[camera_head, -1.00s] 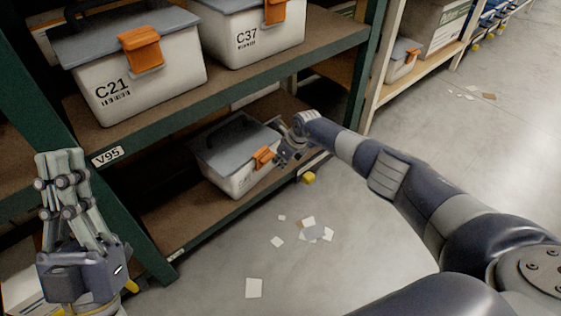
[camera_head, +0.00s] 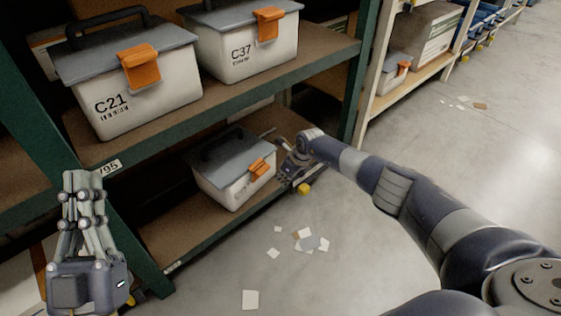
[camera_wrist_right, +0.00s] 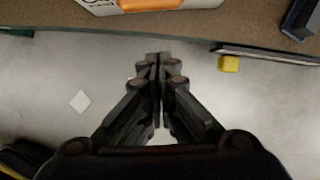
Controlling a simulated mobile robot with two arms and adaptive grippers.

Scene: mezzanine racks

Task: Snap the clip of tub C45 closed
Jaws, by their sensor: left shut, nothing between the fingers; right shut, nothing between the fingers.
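A white tub with a grey lid (camera_head: 228,185) and black handle sits on the lower shelf. Its label is too small to read, so I cannot confirm it is C45. Its orange clip (camera_head: 262,168) is at the lid's front edge; I cannot tell whether it is fully closed. My right gripper (camera_head: 284,178) is just right of the clip, apart from it. In the right wrist view, the shut, empty fingers (camera_wrist_right: 160,57) are short of the tub, whose orange clip (camera_wrist_right: 150,4) shows at the top edge. My left gripper (camera_head: 83,176) is shut and empty by the rack post.
Tubs C21 (camera_head: 135,85) and C37 (camera_head: 245,45) stand on the shelf above, which overhangs the lower tub. A green post (camera_head: 135,235) stands at left. Paper scraps (camera_head: 308,241) and a small yellow block (camera_head: 303,189) are on the otherwise open floor.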

